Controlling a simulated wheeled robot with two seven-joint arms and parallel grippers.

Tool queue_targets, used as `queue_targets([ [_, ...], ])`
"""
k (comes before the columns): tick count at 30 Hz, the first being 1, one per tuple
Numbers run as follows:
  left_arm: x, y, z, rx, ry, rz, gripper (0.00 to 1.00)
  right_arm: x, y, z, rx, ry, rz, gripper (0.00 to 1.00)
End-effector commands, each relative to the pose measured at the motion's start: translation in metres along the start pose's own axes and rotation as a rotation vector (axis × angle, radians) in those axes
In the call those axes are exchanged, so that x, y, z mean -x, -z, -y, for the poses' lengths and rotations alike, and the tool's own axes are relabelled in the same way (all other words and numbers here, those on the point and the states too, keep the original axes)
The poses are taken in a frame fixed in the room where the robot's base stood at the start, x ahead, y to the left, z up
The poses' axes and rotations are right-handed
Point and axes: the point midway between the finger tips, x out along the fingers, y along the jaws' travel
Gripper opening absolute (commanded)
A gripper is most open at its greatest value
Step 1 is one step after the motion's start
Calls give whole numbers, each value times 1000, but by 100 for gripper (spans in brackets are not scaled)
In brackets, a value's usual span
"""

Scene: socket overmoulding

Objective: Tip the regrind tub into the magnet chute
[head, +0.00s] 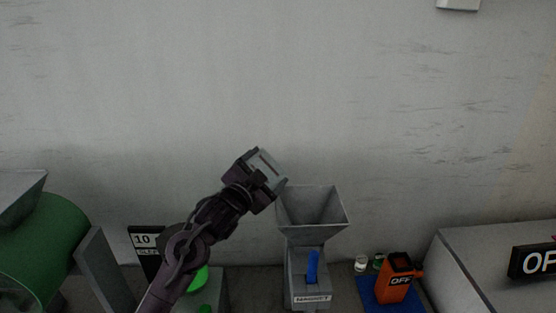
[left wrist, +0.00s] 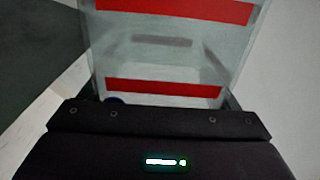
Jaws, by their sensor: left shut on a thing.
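The magnet chute (head: 315,231) stands against the back wall in the head view. It has a grey square funnel on top, a labelled grey body and a blue lever (head: 312,267). My left gripper (head: 262,170) is raised just up and left of the funnel, near its rim. It is shut on the regrind tub (left wrist: 160,60), a pale grey, see-through-looking tub with red bands that fills the upper left wrist view. In the head view the tub is mostly hidden or hard to tell from the gripper. Its contents cannot be seen. My right gripper is not in view.
A green drum-shaped machine (head: 45,240) stands at the left, beside a grey slanted panel (head: 104,270). A grey cabinet (head: 460,262) is far right.

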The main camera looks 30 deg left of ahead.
Motion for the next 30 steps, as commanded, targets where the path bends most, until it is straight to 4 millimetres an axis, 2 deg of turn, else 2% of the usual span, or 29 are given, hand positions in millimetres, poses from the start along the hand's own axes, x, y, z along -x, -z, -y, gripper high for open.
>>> queue_targets([
  [1, -1, -7, -16, 6, -38, 15, 34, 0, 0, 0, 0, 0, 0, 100],
  [9, -2, -7, 1, 235, -43, 15, 34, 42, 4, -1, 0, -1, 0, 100],
  [12, -3, -15, 6, 386, -43, 9, 34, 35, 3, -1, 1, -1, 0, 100],
  [19, -4, -18, 23, 658, -48, -4, 34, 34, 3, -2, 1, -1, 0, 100],
  [30, -4, -14, 27, 692, -50, -14, 34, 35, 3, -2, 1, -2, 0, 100],
])
